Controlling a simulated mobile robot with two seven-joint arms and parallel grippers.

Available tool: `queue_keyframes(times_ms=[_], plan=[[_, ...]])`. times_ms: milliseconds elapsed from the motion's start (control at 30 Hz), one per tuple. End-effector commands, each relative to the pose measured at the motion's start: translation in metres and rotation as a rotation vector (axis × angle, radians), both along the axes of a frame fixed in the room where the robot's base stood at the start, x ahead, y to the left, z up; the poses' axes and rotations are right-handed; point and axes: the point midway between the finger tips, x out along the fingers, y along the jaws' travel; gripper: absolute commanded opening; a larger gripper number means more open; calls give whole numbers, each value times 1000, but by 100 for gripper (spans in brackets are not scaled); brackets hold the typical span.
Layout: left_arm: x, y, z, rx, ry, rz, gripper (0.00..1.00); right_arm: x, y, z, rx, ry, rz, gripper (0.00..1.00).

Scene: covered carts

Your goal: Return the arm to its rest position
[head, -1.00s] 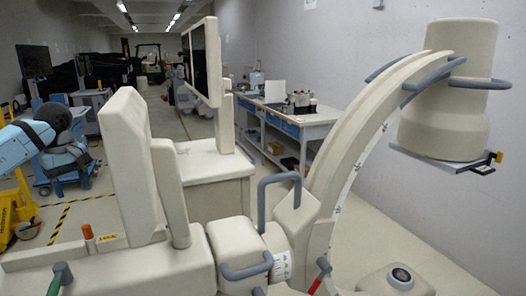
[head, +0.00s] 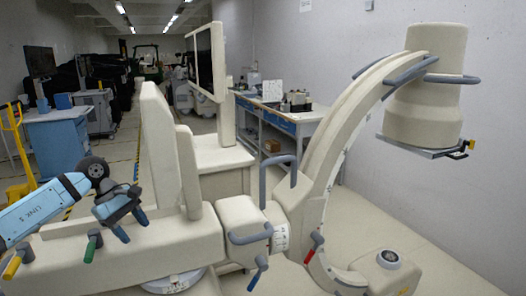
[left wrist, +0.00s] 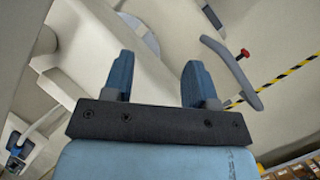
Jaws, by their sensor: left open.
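My left arm (head: 40,212) comes in from the lower left of the head view, blue with a dark round joint. My left gripper (head: 131,225) is open and appears in front of the beige C-arm machine's base (head: 120,258). In the left wrist view, the two blue fingers of my left gripper (left wrist: 158,76) stand apart with nothing held between them. Beige machine surfaces show beyond the fingers; I cannot tell the exact gap. My right arm and right gripper are not in view.
The C-arm machine's curved arm (head: 345,115) and grey handles fill the middle and right. A blue cart (head: 57,140) and a yellow pallet jack (head: 18,140) stand at left. A workbench (head: 290,115) is behind. Open floor (head: 440,235) lies at right.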

Motion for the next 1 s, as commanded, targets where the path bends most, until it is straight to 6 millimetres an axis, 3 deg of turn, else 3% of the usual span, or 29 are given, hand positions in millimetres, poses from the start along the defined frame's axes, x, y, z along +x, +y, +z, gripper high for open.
queue_keyframes(times_ms=[33, 200, 300, 400, 500, 600, 733, 867, 900, 1000], plan=[[-7, -31, -21, -100, 36, 24, 52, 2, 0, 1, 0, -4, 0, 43], [-33, -124, -62, -476, 215, 194, 52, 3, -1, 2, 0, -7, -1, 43], [-53, -172, -77, -718, 389, 341, 52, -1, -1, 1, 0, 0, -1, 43], [-72, -208, -87, -955, 612, 521, 52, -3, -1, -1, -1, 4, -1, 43], [-86, -229, -97, -1170, 869, 725, 52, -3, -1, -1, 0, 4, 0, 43], [-98, -236, -113, -1363, 1154, 947, 52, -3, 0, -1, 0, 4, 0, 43], [-116, -231, -146, -1576, 1559, 1258, 52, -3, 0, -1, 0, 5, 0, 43], [-145, -215, -195, -1740, 1991, 1591, 52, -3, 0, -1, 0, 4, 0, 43], [-156, -210, -211, 1669, -1988, -1586, 52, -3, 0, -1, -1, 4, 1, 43], [-187, -199, -249, 1390, -1810, -1439, 52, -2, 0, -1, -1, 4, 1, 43]])
